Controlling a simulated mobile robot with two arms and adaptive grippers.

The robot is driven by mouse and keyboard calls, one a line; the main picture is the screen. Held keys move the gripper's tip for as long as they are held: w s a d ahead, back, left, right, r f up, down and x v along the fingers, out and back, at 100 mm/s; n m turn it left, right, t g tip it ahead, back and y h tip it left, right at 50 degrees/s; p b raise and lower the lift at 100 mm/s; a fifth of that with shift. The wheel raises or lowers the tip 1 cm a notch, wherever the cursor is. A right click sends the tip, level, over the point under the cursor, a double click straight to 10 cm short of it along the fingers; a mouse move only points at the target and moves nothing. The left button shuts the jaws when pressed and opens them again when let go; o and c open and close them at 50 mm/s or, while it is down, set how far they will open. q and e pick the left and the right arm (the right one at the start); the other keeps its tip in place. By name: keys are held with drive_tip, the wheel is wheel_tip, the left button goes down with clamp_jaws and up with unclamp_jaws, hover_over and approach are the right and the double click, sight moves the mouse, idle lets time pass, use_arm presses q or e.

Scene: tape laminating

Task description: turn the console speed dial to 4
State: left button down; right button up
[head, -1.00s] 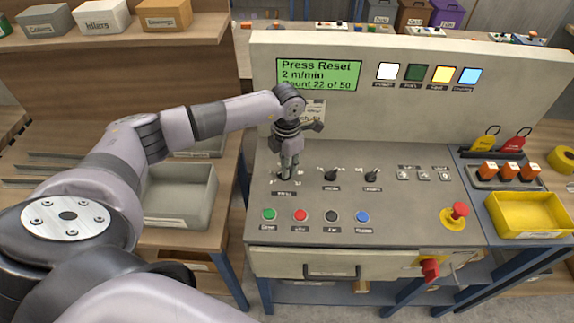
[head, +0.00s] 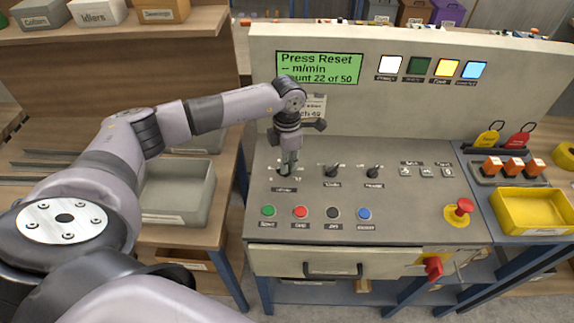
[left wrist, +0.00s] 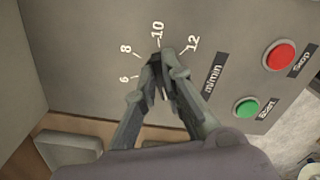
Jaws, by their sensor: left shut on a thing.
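The console (head: 330,215) stands in front of me with a sloping panel. The speed dial is the leftmost knob on it, mostly hidden under my left gripper (head: 287,170). In the left wrist view my left gripper (left wrist: 165,72) is shut on the dial, whose dark top shows between the fingers (left wrist: 163,90). Marks 6, 8, 10 and 12 and an "m/min" label (left wrist: 213,88) show around it; the mark 4 is hidden or out of view. The green screen (head: 318,71) reads "Press Reset", "-- m/min" and "count 22 of 50". My right gripper is not in view.
Two more black knobs (head: 332,172) sit right of the dial. A row of coloured buttons (head: 300,212) lies in front. A red emergency button (head: 464,206) and a yellow tray (head: 528,212) are at the right. A grey bin (head: 178,192) stands left of the console.

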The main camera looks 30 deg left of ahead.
use_arm(q)
drive_tip(key=m+b, duration=0.4)
drive_tip(key=shift+f, duration=0.15)
drive_tip(key=shift+s+r+m+b, duration=0.1)
drive_tip(key=shift+r+m+b, duration=0.1)
drive_tip(key=shift+m+b, duration=1.25)
drive_tip(key=shift+m, duration=0.45)
drive_tip(key=c, duration=1.7)
unclamp_jaws()
drive_tip(key=shift+d, duration=0.1)
wheel_tip(320, 180, up, 12)
